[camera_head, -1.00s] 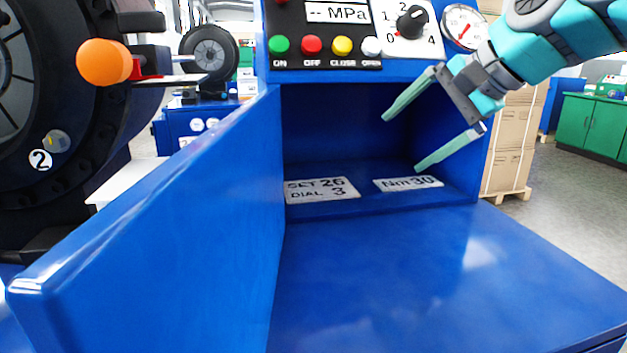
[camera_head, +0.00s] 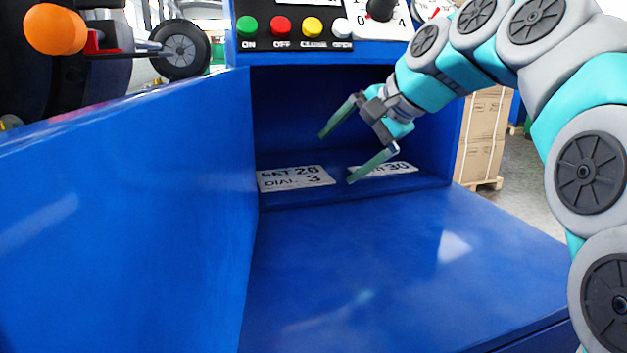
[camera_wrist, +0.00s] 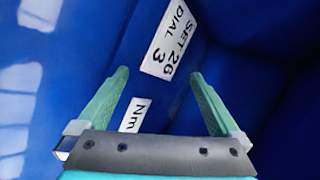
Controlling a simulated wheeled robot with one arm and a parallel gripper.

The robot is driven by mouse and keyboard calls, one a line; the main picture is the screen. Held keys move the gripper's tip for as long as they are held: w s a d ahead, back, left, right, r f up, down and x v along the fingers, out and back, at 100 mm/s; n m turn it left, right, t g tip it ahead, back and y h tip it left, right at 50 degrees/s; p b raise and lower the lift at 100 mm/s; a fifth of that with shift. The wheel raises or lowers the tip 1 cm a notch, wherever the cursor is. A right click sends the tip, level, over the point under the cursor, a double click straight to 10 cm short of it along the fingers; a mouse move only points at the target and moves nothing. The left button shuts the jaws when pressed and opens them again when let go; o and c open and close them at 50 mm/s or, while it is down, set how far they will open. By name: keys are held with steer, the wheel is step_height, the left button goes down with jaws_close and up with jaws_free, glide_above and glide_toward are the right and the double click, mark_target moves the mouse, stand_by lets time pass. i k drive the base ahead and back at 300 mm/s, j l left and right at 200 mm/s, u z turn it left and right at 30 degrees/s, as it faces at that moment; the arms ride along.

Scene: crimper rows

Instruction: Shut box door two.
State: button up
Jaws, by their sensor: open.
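The box door (camera_head: 120,210) is a tall blue panel on the left in the head view. It stands open, swung out toward me from the left edge of the blue box opening (camera_head: 300,110). No number shows on the door. My gripper (camera_head: 337,160) is open and empty. It is in front of or inside the box opening, right of the door and apart from it. In the wrist view, my gripper's two green fingers (camera_wrist: 160,72) are spread, with blue walls and two plates beyond them.
Inside the box lie a white plate marked SET 26 DIAL 3 (camera_head: 295,178) and an Nm 30 plate (camera_head: 398,168). A flat blue surface (camera_head: 400,270) in front is clear. Coloured buttons (camera_head: 282,25) sit above the opening. An orange knob (camera_head: 56,29) stands at upper left.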

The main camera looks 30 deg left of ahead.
mark_target(128, 223)
steer(key=k+l, duration=0.1)
steer(key=l, duration=1.4)
steer(key=k, duration=0.05)
